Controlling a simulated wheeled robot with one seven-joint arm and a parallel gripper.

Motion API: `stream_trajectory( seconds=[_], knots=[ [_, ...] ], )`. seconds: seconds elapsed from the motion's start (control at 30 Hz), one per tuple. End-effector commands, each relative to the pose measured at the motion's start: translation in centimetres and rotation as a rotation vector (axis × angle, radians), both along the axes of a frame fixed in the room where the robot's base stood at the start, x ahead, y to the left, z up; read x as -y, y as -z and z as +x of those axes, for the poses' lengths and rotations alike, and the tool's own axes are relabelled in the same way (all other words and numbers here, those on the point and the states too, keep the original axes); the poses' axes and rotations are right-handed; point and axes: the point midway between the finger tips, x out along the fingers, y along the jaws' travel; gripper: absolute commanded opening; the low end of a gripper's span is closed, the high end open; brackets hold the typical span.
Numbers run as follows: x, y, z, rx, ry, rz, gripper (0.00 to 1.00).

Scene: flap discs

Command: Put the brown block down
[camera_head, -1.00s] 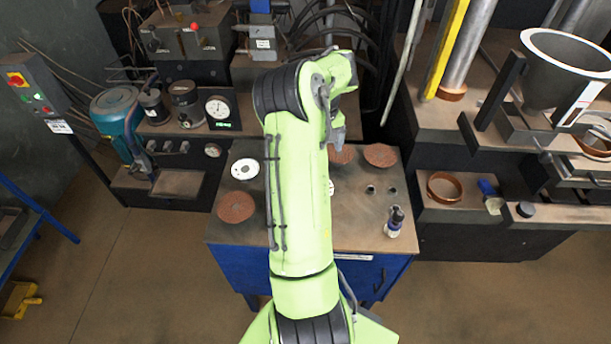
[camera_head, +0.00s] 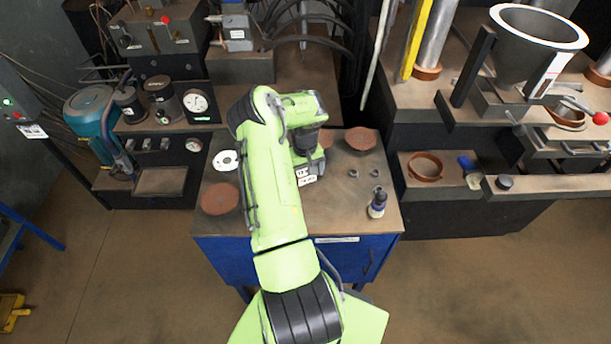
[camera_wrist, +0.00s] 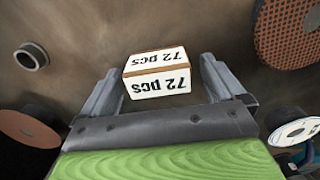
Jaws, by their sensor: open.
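The brown block (camera_wrist: 154,71) has white "72 pcs" labels on the faces I see, with a brown strip between them. In the wrist view it is between the two fingers of my gripper (camera_wrist: 160,65), with a visible gap on each side. The gripper is open. In the head view the block's white label (camera_head: 306,180) shows at the gripper (camera_head: 312,166), low over the worktable (camera_head: 325,218). Its underside is hidden, so I cannot tell whether it touches the tabletop.
Red-brown discs lie on the table at left (camera_head: 220,198) and back right (camera_head: 361,139), with a white disc (camera_head: 226,160) at left. Two small metal rings (camera_head: 353,173) and a small dark bottle (camera_head: 377,203) are at right. The table's front middle is clear.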

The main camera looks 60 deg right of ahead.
Motion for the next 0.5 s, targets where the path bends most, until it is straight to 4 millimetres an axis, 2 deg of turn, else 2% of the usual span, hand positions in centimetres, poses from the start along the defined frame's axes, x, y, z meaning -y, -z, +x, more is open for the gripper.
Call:
stream_trajectory(
  seconds=[0.17,0.5],
  knots=[
    [0.03,-0.03,0.01,0.000,0.001,-0.001,0.94],
    [0.03,-0.05,0.00,0.001,0.001,-0.001,0.42]
  ],
)
